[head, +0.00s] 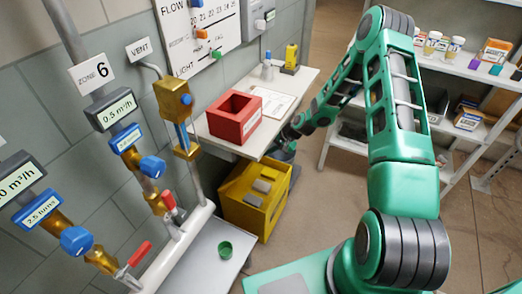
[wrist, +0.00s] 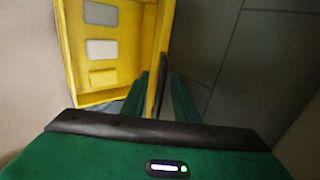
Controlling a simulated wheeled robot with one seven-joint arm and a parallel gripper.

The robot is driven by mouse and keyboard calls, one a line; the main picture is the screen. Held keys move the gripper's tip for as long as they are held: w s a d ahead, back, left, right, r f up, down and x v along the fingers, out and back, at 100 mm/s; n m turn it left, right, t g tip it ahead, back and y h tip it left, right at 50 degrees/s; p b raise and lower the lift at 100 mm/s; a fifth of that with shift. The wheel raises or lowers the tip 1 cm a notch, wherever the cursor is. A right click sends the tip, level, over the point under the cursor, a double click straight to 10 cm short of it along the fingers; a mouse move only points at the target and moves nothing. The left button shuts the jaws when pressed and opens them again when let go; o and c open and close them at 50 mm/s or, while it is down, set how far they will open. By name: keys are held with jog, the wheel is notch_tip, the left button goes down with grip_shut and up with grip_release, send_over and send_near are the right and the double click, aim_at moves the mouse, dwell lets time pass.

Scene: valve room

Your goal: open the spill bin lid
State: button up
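The yellow spill bin (head: 245,219) stands on the floor under the white bench in the head view. I look into its uncovered top, where grey and yellow blocks lie; the wrist view shows the bin (wrist: 66,50) at upper left. In the wrist view a yellow panel (wrist: 164,45), seen nearly edge-on, stands along the bin's right side and looks like the raised lid, with a dark strip (wrist: 158,100) near its close end. My gripper (wrist: 160,92) has its green fingers apart, one on each side of this strip. I cannot tell whether they touch it. In the head view the fingers are mostly hidden.
The bench (head: 302,88) above the bin carries a red open box (head: 234,118) and a yellow device (head: 291,59). Pipes with valves line the wall at left. A green cup (head: 225,250) sits on a low grey surface. White shelves (head: 455,70) stand at right; floor between is clear.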

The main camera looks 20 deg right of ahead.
jog(key=shift+s+d+r, duration=0.15)
jog(key=shift+r, duration=0.15)
jog(key=s+d, duration=0.8)
jog(key=shift+s+d+r, duration=0.15)
jog(key=shift+s+d, duration=0.15)
jog(key=shift+d, duration=0.05)
